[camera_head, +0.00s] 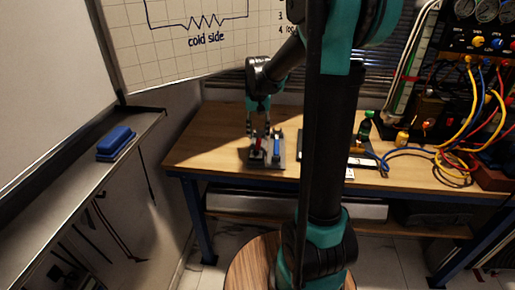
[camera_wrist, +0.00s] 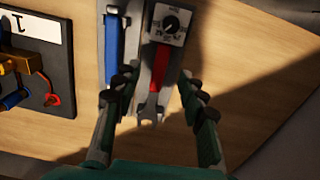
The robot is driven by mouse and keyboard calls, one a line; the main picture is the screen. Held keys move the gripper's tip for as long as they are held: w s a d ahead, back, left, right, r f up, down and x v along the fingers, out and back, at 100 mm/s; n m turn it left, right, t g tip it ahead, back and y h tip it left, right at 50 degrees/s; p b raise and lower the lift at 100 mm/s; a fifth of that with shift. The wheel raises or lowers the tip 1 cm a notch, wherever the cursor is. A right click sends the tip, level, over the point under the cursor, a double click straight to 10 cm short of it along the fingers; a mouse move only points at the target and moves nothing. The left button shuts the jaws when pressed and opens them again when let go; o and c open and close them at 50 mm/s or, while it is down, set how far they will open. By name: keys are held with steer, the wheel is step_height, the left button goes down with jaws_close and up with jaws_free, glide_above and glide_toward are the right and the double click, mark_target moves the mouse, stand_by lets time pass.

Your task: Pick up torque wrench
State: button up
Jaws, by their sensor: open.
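A wrench with a red grip (camera_wrist: 160,62) and a grey forked end lies on a grey holder beside a white dial block (camera_wrist: 168,22) in the wrist view. I take it for the torque wrench. Its red part also shows in the head view (camera_head: 258,144). My gripper (camera_wrist: 158,78) is open, with one finger on each side of the wrench in the picture. I see no grip on it, and cannot tell how far above it the fingertips are. In the head view, my gripper (camera_head: 258,127) points down over the holder.
A blue-handled tool (camera_wrist: 113,50) lies close on the left of the wrench. A dark board with cables (camera_wrist: 52,70) is further left. The holder stands on a wooden bench (camera_head: 215,130). Bare bench lies right of it in the wrist view. A cabled gauge panel (camera_head: 480,50) stands far right.

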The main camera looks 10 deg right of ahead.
mark_target(258, 145)
steer(key=shift+f, duration=2.6)
steer(key=shift+c, duration=0.4)
jaws_close()
